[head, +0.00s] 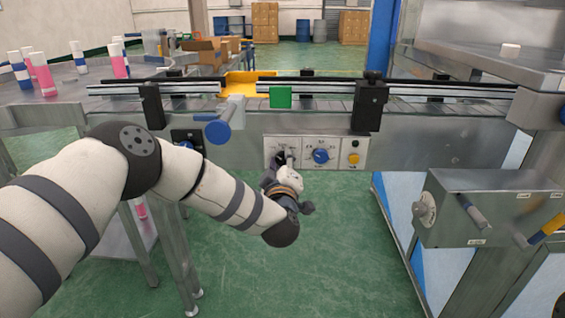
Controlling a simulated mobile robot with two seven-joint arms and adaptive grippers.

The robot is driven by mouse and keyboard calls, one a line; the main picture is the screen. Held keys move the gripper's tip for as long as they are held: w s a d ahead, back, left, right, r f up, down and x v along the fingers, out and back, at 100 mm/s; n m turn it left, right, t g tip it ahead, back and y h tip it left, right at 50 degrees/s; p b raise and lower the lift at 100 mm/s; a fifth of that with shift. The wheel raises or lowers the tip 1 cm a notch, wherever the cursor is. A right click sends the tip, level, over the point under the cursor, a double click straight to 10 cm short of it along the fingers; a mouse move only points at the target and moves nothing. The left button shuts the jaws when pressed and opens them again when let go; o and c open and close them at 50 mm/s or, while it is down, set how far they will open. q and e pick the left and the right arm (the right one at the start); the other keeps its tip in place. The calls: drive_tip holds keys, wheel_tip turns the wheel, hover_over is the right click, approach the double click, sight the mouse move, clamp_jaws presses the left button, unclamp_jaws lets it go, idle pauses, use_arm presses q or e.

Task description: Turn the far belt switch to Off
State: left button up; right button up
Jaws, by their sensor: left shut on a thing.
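A white control panel (305,141) is set in the front face of the conveyor. My left gripper (283,158) reaches up to the panel's left section. It is shut on a switch there, and the fingers hide most of that switch, so I cannot read its setting. A blue knob (320,156) with a printed dial sits in the panel's middle section, just right of the gripper and apart from it. My right gripper is not in view.
A blue-ended cylinder (218,131) juts out left of the panel. A steel box with handles (490,207) stands at right. Pink bottles (45,76) stand at far left.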

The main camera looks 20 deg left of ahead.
use_arm(q)
drive_tip(key=o, duration=1.2)
drive_tip(key=shift+c, duration=0.2)
drive_tip(key=v, duration=1.2)
drive_tip(key=s+d+f+m+g+h+p, duration=0.25)
drive_tip(key=s+f+m+g+h, duration=0.5)
drive_tip(key=s+f, duration=1.15)
drive_tip(key=s+a+f+m+g, duration=0.1)
drive_tip(key=s+a+g, duration=0.2)
drive_tip(key=s, duration=0.7)
drive_tip(key=s+a+f+m+g+y, duration=0.1)
drive_tip(key=s+g, duration=0.4)
drive_tip(key=s, duration=0.5)
drive_tip(key=s+a+f+m+g+y, duration=0.1)
drive_tip(key=s+a+f+m+g, duration=0.1)
drive_tip(key=s, duration=0.8)
drive_tip(key=a+m+g, duration=0.1)
drive_tip(key=a+g, duration=0.1)
drive_tip(key=shift+s+a+f+p, duration=0.2)
drive_tip(key=shift+s+a+p, duration=0.1)
drive_tip(key=shift+s+a, duration=0.1)
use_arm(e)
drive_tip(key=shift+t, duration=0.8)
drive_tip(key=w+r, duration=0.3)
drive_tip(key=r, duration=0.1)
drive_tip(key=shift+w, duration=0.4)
